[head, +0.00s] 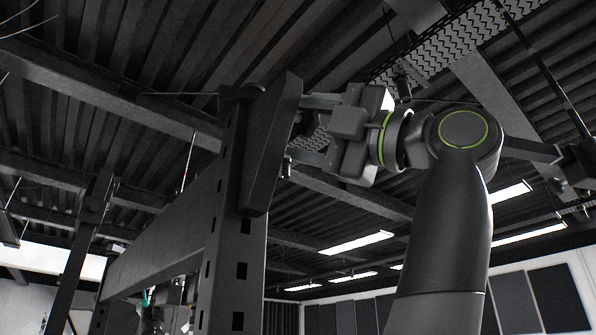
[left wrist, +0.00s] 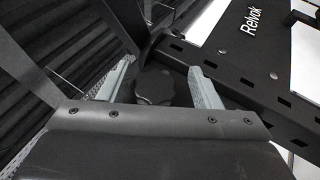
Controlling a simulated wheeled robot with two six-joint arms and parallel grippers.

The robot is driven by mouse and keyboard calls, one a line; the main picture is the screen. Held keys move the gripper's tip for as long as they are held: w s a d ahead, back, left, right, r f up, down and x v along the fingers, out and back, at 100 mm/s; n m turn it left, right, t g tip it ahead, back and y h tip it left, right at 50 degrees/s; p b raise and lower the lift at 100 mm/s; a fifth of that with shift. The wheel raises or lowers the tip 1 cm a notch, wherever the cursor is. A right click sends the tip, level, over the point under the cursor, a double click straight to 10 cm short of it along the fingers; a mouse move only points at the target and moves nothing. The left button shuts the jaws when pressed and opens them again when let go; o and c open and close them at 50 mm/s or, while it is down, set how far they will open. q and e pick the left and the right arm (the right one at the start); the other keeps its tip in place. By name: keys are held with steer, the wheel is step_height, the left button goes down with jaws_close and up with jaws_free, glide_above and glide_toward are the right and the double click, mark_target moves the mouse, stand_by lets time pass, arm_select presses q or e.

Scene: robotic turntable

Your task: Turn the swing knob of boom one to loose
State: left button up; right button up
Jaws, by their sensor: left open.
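The knob (left wrist: 155,86) is dark and lobed. In the left wrist view it sits between the two pale fingers of my left gripper (left wrist: 164,78), beside a black perforated beam. The fingers stand apart, one on each side of it, and I cannot tell whether either touches it. In the head view my left gripper (head: 300,128) points left at the upper end of a black post (head: 225,230) with square holes. A slanted dark plate (head: 270,145) covers part of that post and hides much of the knob's area. I cannot read the knob's setting. My right gripper is not in view.
A long dark beam (head: 165,235) runs left from the post. A panel marked "Relvok" (left wrist: 245,45) stands close to the perforated beam in the left wrist view. Ceiling beams and lamps are far behind. Open space lies beneath the gripper, right of the post.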

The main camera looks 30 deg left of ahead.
arm_select(q)
steer(key=shift+s+d+r, duration=0.1)
steer(key=shift+s+d, duration=0.2)
steer(key=shift+d, duration=0.15)
steer(key=shift+c, duration=1)
steer(key=c, duration=0.8)
steer(key=shift+o, duration=0.2)
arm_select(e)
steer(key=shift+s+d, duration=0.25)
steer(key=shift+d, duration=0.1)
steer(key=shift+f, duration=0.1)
